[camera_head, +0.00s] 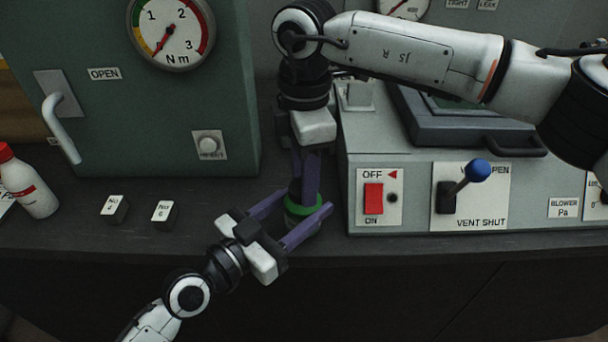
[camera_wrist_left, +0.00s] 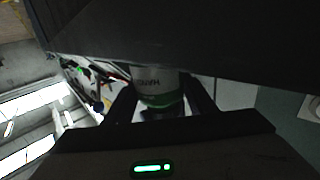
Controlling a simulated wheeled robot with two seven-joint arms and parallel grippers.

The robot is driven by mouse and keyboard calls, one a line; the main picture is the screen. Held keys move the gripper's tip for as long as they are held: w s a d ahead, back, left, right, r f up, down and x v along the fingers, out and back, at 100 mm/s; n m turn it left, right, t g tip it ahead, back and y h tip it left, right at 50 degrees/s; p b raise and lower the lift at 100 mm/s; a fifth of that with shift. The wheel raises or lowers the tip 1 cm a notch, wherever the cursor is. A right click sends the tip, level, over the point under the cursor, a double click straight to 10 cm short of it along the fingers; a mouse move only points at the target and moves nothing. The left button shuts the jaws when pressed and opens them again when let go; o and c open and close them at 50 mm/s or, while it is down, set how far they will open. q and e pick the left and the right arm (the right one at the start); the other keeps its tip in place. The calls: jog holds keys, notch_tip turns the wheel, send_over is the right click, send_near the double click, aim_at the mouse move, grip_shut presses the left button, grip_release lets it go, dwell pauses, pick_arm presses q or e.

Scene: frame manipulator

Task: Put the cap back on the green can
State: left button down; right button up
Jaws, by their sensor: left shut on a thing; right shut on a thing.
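The green can (camera_head: 300,210) stands near the front of the dark bench; its green band shows between the purple fingers of my left gripper (camera_head: 305,201). My left gripper is shut on the can from the front left. The left wrist view shows the can (camera_wrist_left: 158,88) between the fingers, with a pale lettered label and a green band. My right gripper (camera_head: 304,185) points down from above, directly over the can, and is shut on a dark thing, seemingly the cap. The cap is mostly hidden by the fingers, so I cannot tell whether it touches the can.
A grey console (camera_head: 420,190) with a red switch and a blue-knobbed lever stands close on the right. A green cabinet (camera_head: 110,100) with a gauge stands behind left. A red-capped white bottle (camera_head: 34,190) and two small labelled blocks (camera_head: 115,209) are on the left bench.

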jog(key=m, duration=0.6)
jog(key=shift+s+m, duration=0.1)
jog(key=shift+m, duration=0.2)
jog(key=o, duration=1)
jog(key=shift+r, duration=2.3)
jog(key=shift+c, duration=0.4)
